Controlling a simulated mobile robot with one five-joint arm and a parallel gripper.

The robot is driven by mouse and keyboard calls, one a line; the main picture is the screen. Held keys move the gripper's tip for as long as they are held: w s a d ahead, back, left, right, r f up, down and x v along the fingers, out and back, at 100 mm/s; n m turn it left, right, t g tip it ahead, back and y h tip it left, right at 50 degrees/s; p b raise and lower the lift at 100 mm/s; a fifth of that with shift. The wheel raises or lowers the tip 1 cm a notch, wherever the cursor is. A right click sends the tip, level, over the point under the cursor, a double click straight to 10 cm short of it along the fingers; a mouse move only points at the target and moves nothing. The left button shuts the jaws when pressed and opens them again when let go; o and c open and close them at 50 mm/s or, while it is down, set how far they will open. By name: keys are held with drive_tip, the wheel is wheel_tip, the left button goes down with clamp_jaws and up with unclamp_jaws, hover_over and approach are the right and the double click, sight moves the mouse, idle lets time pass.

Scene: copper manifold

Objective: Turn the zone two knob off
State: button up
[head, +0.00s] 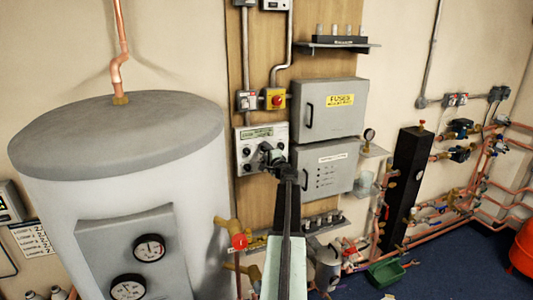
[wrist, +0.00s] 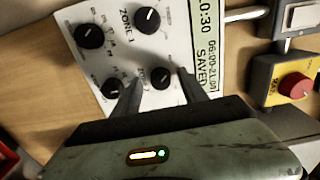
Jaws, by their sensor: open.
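The white control panel (head: 258,133) is on the wooden board in the head view. It also shows in the wrist view (wrist: 185,45), turned sideways, with several black knobs. Two knobs are beside the "ZONE 1" print. A black knob with a white pointer line (wrist: 160,78) is beside a second, partly hidden zone label, likely zone two. My gripper (wrist: 160,80) is open, its dark fingers on either side of this knob. I cannot tell whether they touch it. In the head view my gripper (head: 275,158) covers the panel's lower right part.
A yellow box with a red switch (head: 276,99) is just above the panel. Grey cabinets (head: 332,109) stand out close to its right. A large grey tank (head: 118,150) is to the left. Copper pipes (head: 470,195) run at the right.

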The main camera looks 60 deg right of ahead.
drive_tip(key=v, duration=0.7)
drive_tip(key=shift+s+a, duration=0.25)
